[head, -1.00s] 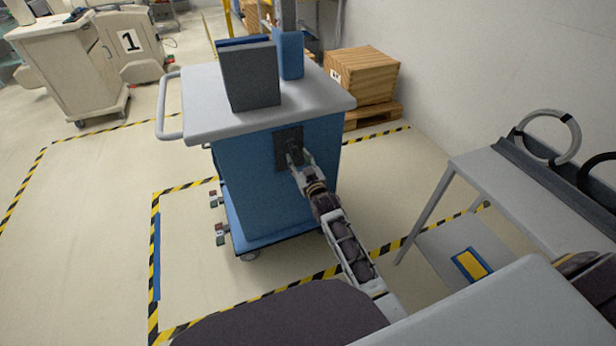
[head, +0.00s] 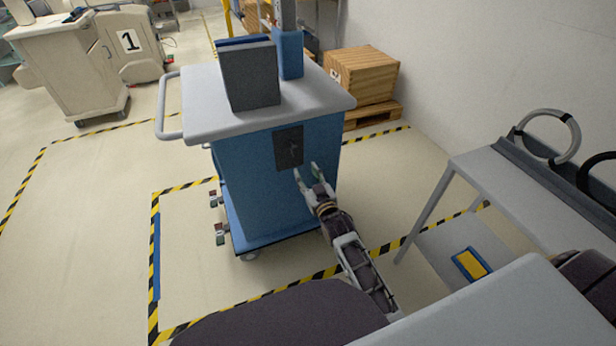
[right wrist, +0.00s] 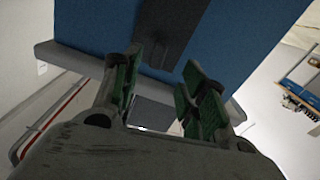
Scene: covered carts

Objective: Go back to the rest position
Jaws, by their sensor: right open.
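My right gripper (head: 306,174) is open and empty in front of the blue cart (head: 262,195), apart from the dark plate (head: 289,147) on the cart's side. In the right wrist view its green-padded fingers (right wrist: 165,90) are spread, with the dark plate (right wrist: 170,30) and the blue cart side (right wrist: 236,40) beyond them. The cart has a light grey top with a dark box (head: 250,78) standing on it. My left gripper does not show.
A grey table (head: 485,168) with rings on it stands at the right. A wooden crate (head: 360,75) sits on a pallet behind the cart. A beige cart (head: 75,65) stands at the far left. Yellow-black tape (head: 152,240) marks the floor, which is clear at left.

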